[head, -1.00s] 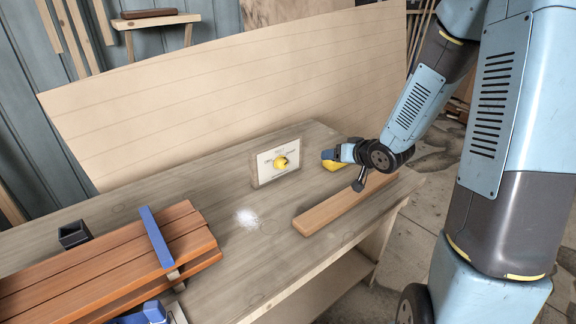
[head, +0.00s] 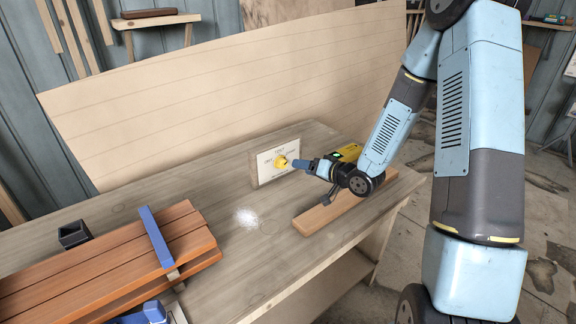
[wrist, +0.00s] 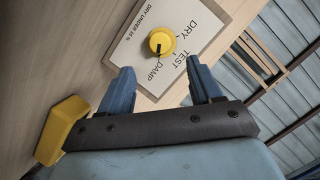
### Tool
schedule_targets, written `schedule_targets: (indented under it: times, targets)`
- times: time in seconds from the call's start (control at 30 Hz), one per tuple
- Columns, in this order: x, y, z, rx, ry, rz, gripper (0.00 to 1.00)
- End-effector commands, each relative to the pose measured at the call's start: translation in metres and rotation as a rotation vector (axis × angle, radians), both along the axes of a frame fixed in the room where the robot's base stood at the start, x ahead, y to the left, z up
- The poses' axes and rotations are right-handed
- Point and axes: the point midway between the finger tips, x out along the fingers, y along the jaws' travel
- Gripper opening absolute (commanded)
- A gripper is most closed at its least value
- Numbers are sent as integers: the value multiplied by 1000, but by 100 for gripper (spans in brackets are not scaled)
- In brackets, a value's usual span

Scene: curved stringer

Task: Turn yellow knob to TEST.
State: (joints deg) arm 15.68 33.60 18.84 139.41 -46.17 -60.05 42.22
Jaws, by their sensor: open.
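The yellow knob (head: 282,162) sits on a pale panel (head: 265,168) standing upright on the workbench. In the wrist view the knob (wrist: 162,41) carries a dark mark that points roughly towards the word DAMP; TEST and DRY are printed further round. My gripper (head: 299,164) is just right of the knob, pointing at it. In the wrist view its two blue fingers (wrist: 158,70) are apart and empty, with the knob beyond the gap between them. No contact with the knob shows.
A yellow object (head: 348,152) lies behind my gripper and also shows in the wrist view (wrist: 62,130). A wooden board (head: 325,216) lies under my wrist. Clamped reddish planks (head: 100,262) are at the left. A large curved panel (head: 230,90) stands behind.

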Motion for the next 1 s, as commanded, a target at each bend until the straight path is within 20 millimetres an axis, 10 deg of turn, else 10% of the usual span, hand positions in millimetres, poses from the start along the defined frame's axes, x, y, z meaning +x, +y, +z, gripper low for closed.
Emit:
schedule_targets:
  times: [0.5, 1.0]
  targets:
    - [51, 53, -22, -1, -1, 0, 64]
    - [56, 57, -24, -1, 0, -1, 57]
